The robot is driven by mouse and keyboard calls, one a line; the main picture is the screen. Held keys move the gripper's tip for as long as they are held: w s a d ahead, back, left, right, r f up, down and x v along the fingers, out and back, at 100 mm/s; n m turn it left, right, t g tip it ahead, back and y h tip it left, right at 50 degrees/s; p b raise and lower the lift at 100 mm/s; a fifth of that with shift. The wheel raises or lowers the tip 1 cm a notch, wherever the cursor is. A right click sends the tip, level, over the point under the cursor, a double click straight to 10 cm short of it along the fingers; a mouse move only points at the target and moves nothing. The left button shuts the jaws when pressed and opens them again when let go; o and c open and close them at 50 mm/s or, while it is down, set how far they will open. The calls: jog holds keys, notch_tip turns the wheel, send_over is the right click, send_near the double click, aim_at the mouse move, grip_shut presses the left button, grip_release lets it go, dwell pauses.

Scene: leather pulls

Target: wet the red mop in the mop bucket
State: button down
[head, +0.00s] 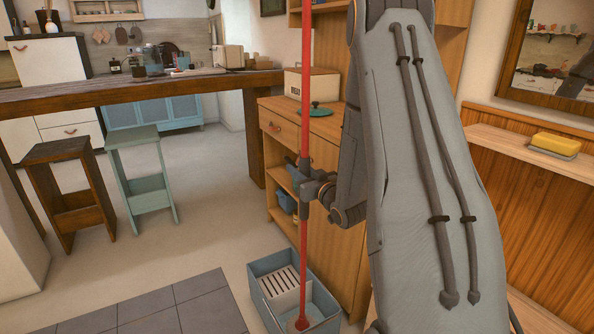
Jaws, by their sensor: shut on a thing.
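The red mop's long handle (305,95) stands upright, running from the top of the head view down to the bucket. My gripper (305,189) is shut around the handle, a little below the middle of the view. The blue-grey mop bucket (264,267) stands on the floor at the bottom centre, with a pale slatted wringer (278,283) on its left side. The mop's lower end (300,323) is within the bucket's outline in the right part. Its depth in the bucket and any mop strands cannot be told.
A wooden cabinet (330,235) with shelves stands right behind the bucket. A brown stool (62,192) and a teal stool (146,185) stand at the left by the wooden counter (100,97). Grey tiles (170,305) cover the floor left of the bucket. The floor there is clear.

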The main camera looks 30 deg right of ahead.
jog(key=shift+f+b, duration=0.7)
jog(key=shift+f, duration=0.55)
dwell(0.6)
jog(key=shift+r, duration=0.2)
jog(key=shift+r+p, duration=0.75)
jog(key=shift+r, duration=0.1)
notch_tip(320, 180, up, 25)
jog(key=p, duration=1.6)
jog(key=shift+r, duration=0.2)
jog(key=shift+d, duration=0.1)
